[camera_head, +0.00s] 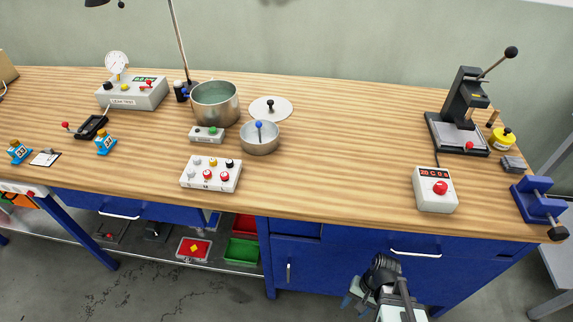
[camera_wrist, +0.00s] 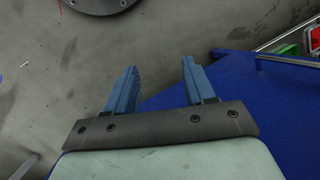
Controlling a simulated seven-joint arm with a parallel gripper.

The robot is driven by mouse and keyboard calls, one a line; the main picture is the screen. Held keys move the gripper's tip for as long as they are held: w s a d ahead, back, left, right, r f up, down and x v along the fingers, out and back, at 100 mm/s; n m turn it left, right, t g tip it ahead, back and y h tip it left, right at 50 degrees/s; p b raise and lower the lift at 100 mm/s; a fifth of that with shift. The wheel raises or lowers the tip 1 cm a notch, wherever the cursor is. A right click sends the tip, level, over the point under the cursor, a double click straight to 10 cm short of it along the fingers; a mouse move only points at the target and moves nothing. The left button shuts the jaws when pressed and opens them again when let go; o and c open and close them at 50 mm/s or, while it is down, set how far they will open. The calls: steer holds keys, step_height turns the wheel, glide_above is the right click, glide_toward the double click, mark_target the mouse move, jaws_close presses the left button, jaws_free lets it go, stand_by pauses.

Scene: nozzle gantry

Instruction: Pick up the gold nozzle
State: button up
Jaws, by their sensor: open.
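A white block (camera_head: 211,186) on the bench, left of centre, holds several small coloured pieces. The gold one (camera_head: 213,161) in its back row, between a grey and a black one, looks like the gold nozzle; it is too small to see its shape. My gripper (camera_head: 352,298) is in front of the bench, below its top, far to the right of the block. In the wrist view my gripper (camera_wrist: 159,72) has its two blue fingers apart with nothing between them. The wrist view shows floor and blue cabinet, not the nozzle.
A metal pot (camera_head: 215,104), a smaller bowl (camera_head: 259,140) and a grey-green control box (camera_head: 206,135) stand behind the block. A white box with a red button (camera_head: 435,191) and a black press (camera_head: 461,125) are at right. The middle bench top is clear.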

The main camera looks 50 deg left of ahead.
steer(key=s+a+r+n, duration=0.2)
steer(key=s+a+r, duration=0.6)
steer(key=a, duration=0.3)
steer(key=s+a+r+n, duration=0.3)
steer(key=s+a+r, duration=0.5)
steer(key=s+a, duration=0.15)
steer(key=a+r+n+t, duration=0.2)
steer(key=a+r+n, duration=0.4)
steer(key=a+r, duration=0.85)
steer(key=a+r+n+t, duration=0.2)
steer(key=a+r+n, duration=0.3)
steer(key=a+r, duration=1)
glide_above(207, 173)
steer(key=f, duration=0.5)
steer(key=shift+w+a+f, duration=0.2)
steer(key=shift+a+f, duration=0.05)
steer(key=shift+f, duration=0.1)
steer(key=shift+s+d+f, duration=0.1)
steer(key=shift+f, duration=1.2)
steer(key=shift+s+d+f, duration=0.1)
steer(key=shift+f, duration=1.2)
jaws_close()
